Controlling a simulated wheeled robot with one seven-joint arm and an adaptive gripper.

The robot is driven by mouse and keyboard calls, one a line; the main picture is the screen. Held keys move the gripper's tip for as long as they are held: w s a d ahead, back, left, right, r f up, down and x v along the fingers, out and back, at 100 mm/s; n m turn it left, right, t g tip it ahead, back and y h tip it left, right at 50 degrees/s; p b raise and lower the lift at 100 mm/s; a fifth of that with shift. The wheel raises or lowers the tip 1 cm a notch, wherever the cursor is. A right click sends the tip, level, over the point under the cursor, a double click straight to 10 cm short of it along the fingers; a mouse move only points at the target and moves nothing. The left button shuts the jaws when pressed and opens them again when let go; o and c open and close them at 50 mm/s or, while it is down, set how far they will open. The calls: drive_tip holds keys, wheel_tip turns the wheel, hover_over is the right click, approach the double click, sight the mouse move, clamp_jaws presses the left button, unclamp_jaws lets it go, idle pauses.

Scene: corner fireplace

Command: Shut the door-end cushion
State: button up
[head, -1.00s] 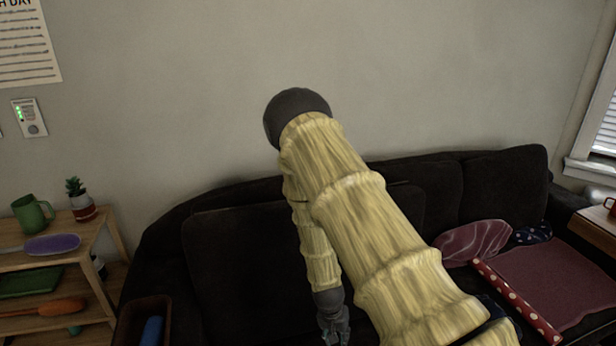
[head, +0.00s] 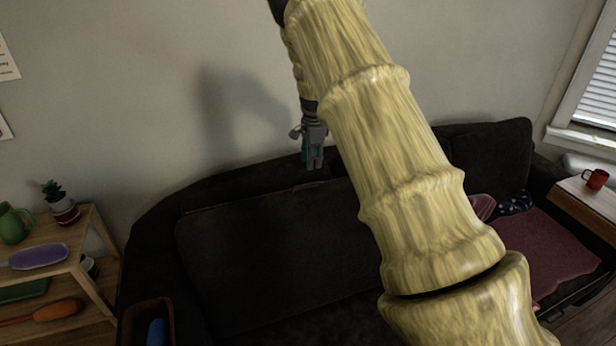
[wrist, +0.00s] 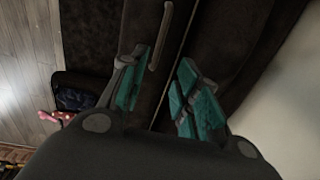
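The dark sofa (head: 150,235) stands along the wall. A large dark cushion panel (head: 260,260) on its left part appears raised and leans near the sofa back; no label shows which end is the door end. My gripper (head: 313,163) hangs fingers-down above the panel's top edge, near the wall. In the wrist view my gripper (wrist: 158,92) is open and empty, its teal pads apart. A slim bar handle (wrist: 161,38) on a dark surface lies beyond the fingers, and a narrow seam runs between them. I see no contact. My arm hides the sofa's middle.
At left, a wooden shelf (head: 95,262) holds a green mug (head: 14,224), a potted plant (head: 62,208) and tools. A dark red cloth (head: 560,250) lies on the sofa's right part. A red mug (head: 595,179) stands on a side table (head: 575,200). The wall is close behind.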

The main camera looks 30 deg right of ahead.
sight(311, 185)
drive_tip(key=f+p, duration=0.1)
drive_tip(key=f, duration=0.4)
drive_tip(key=f+p, duration=0.1)
drive_tip(key=f, duration=0.1)
drive_tip(key=shift+w+a+f+p, duration=0.1)
drive_tip(key=shift+w+f+p, duration=0.1)
drive_tip(key=shift+w+p, duration=0.1)
drive_tip(key=shift+s+f, duration=0.35)
drive_tip(key=shift+f, duration=0.25)
drive_tip(key=shift+w+f+p, duration=0.3)
drive_tip(key=shift+f, duration=0.15)
drive_tip(key=shift+s+r, duration=0.15)
drive_tip(key=shift+r, duration=0.05)
drive_tip(key=shift+c, duration=0.7)
clamp_jaws()
